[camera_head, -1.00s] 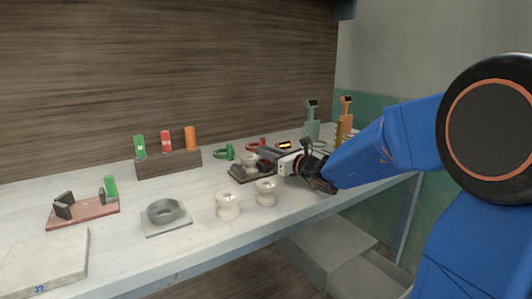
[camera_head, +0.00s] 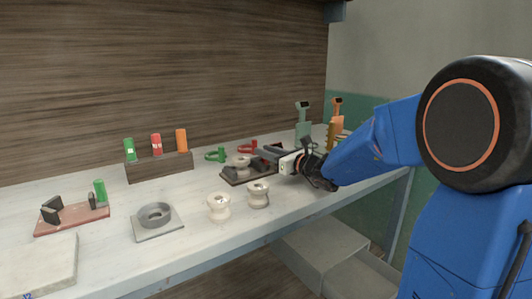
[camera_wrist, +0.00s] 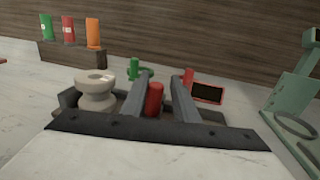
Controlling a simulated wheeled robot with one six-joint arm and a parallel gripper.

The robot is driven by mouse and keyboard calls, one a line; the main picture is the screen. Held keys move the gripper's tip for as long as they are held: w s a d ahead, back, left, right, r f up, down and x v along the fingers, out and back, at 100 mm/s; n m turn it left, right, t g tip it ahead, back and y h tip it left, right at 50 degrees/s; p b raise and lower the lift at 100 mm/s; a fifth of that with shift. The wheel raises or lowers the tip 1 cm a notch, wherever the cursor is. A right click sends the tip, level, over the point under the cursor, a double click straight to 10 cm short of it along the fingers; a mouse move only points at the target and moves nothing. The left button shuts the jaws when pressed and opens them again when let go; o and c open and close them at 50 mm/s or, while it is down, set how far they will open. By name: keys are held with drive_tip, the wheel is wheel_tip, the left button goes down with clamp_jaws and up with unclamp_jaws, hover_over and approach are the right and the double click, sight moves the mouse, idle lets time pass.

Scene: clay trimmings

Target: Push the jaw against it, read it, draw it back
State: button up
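A dark measuring fixture (camera_head: 236,180) stands on the bench, with a cream spool (camera_head: 238,161) seated on it; the spool also shows at left in the wrist view (camera_wrist: 96,92). My gripper (camera_head: 262,155) reaches over the fixture's right side from the right. In the wrist view its two grey fingers (camera_wrist: 160,95) are apart, with an upright red post (camera_wrist: 153,98) showing between them. I cannot tell whether either finger touches the post. The jaw itself is not clearly seen. A red-framed display (camera_wrist: 207,92) stands behind the right finger; its face looks dark and no reading is legible.
Two loose cream spools (camera_head: 219,207) (camera_head: 258,194) stand in front. A grey ring block (camera_head: 157,217) and a red stand (camera_head: 72,218) lie left. A wooden rack (camera_head: 160,166) holds green, red and orange cylinders. Green (camera_head: 303,125) and orange (camera_head: 336,118) stands are at the back right.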

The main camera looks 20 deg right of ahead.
drive_tip(key=v, duration=1.7)
drive_tip(key=shift+s, duration=0.15)
drive_tip(key=shift+s+d, duration=0.1)
drive_tip(key=shift+d, duration=0.05)
